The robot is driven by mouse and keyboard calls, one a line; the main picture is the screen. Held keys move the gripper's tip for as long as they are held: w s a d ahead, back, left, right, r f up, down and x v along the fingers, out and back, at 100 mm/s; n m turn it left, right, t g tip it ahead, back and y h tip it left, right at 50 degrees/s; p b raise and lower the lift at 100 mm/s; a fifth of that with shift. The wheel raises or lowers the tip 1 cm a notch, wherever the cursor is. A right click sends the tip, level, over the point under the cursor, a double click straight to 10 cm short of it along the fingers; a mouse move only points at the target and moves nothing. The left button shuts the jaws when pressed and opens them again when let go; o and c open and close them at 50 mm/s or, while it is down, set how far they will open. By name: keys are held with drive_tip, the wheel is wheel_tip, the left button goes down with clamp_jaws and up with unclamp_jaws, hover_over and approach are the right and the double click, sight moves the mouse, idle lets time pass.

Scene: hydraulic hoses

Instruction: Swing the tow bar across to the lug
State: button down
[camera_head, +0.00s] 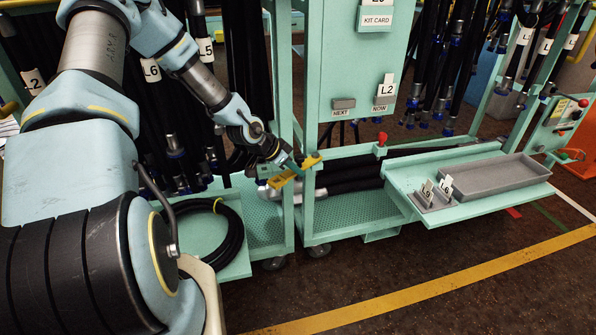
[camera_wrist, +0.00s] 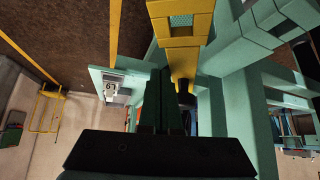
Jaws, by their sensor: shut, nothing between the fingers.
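The yellow tow bar (camera_head: 281,181) shows at the gap between the two green carts, low beside their posts. In the wrist view the yellow bar (camera_wrist: 183,62) runs down from the top edge and has a square opening near its upper end. My gripper (camera_head: 291,164) is right beside the yellow parts. Its dark fingers (camera_wrist: 163,82) are together and empty, just left of the bar in the wrist view. I cannot tell whether they touch it. I cannot tell the lug apart for certain; a small yellow piece (camera_head: 312,160) sits at the right cart's post.
The left cart's shelf (camera_head: 243,268) holds a coiled black hose (camera_head: 232,240). The right cart has a red-knobbed lever (camera_head: 382,139) and a projecting shelf (camera_head: 480,208) with a grey tray (camera_head: 500,183). Hoses hang behind. The floor in front is clear, with a yellow line (camera_head: 420,289).

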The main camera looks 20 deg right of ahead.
drive_tip(key=p+v, duration=0.2)
drive_tip(key=v, duration=0.6)
drive_tip(key=shift+r, duration=0.45)
drive_tip(key=s+d+f+n+y+b, duration=0.1)
drive_tip(key=s+d+f+y+b, duration=0.1)
drive_tip(key=s+f+y, duration=0.35)
drive_tip(key=s+d+r+n+t+b, duration=0.3)
drive_tip(key=s+r+t+b, duration=0.2)
drive_tip(key=r, duration=0.1)
drive_tip(key=w+f+b, duration=0.3)
drive_tip(key=w+f, duration=0.4)
drive_tip(key=w, duration=0.2)
drive_tip(key=shift+w+a+f+y, duration=0.2)
drive_tip(key=shift+w+f+y, duration=0.15)
drive_tip(key=shift+w, duration=0.05)
drive_tip(key=shift+w+b, duration=0.1)
drive_tip(key=shift+b, duration=0.2)
